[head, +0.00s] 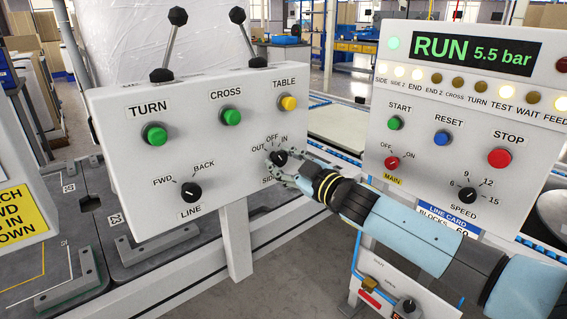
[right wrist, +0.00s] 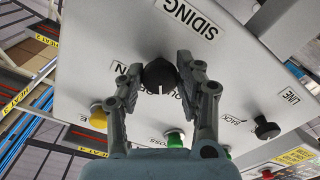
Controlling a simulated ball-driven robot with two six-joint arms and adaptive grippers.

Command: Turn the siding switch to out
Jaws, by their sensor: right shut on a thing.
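The siding switch is a black knob (head: 279,157) at the lower right of the left panel, with the labels OUT, OFF and IN above it. Its SIDING label is partly covered by my right gripper (head: 276,165) in the head view. In the right wrist view, the knob (right wrist: 159,73) sits between the two fingers of my right gripper (right wrist: 163,74), which are shut on it from both sides. A white mark on the knob points down in that view, toward labels partly hidden by the fingers. I cannot tell exactly which label it meets. My left gripper is not in view.
The left panel (head: 130,180) also has a LINE knob (head: 191,192), green TURN (head: 154,134) and CROSS (head: 231,116) buttons, a yellow TABLE button (head: 288,103) and two levers on top. The right panel (head: 430,175) reads RUN, 5.5 bar and stands close to my right arm.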

